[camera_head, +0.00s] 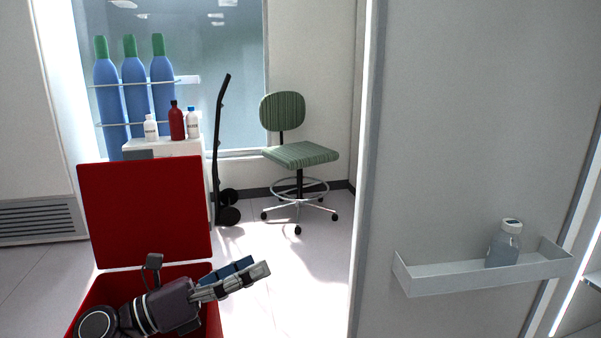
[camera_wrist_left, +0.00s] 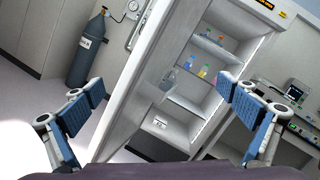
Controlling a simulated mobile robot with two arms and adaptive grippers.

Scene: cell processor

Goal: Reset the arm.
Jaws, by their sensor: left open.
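My left gripper (camera_head: 252,277) reaches in from the lower left of the head view, in front of the open red box. It points to the right. In the left wrist view my left gripper (camera_wrist_left: 158,104) has its two blue-padded fingers wide apart with nothing between them. Past the fingers stands an open white cabinet (camera_wrist_left: 150,70) with shelves. My right gripper is in neither view.
The red box (camera_head: 145,212) has its lid up. A green chair (camera_head: 300,154), a hand truck (camera_head: 217,150) and blue gas cylinders (camera_head: 134,95) stand behind. Floor between box and door is clear.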

